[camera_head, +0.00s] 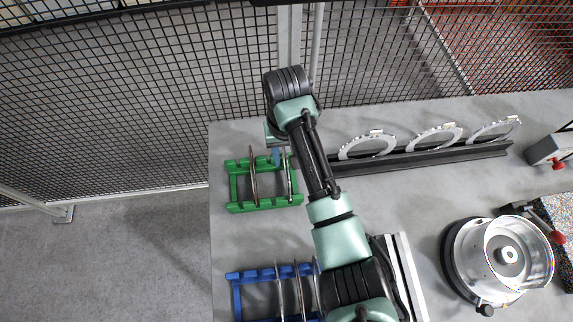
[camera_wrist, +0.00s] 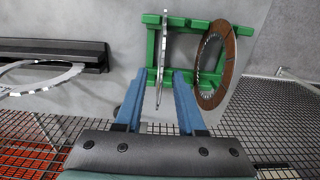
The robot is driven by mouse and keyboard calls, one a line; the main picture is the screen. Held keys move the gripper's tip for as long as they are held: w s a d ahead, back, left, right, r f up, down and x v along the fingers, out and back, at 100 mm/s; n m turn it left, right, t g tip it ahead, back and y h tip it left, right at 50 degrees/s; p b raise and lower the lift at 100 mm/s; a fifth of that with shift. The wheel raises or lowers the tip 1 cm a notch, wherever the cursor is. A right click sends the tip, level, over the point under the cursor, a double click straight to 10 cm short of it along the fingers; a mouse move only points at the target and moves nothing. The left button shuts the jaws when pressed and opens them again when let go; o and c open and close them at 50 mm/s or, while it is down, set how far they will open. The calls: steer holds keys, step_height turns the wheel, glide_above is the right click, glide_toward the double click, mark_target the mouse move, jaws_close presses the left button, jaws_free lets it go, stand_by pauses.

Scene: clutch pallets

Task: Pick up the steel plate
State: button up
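A thin steel plate (camera_wrist: 161,50) stands on edge in the green rack (camera_wrist: 190,23), seen nearly edge-on in the wrist view. In the head view the steel plate (camera_head: 290,178) is at the right side of the green rack (camera_head: 250,207), partly hidden by my arm. My gripper (camera_wrist: 160,74) has its blue fingers on either side of the plate, with a gap showing on both sides. It is open and not visibly touching the plate. In the head view my gripper (camera_head: 283,157) is at the rack's far edge, mostly hidden by my arm.
A brown friction plate (camera_wrist: 208,88) stands beside the steel plate in the green rack. A blue rack (camera_head: 237,298) with several plates is nearer. A dark rail (camera_head: 430,158) holds three toothed rings. Mesh fencing (camera_head: 120,110) is behind.

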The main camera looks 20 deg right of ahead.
steer(key=shift+f, duration=0.2)
jaws_close()
steer(key=shift+r, duration=0.1)
stand_by(1.2)
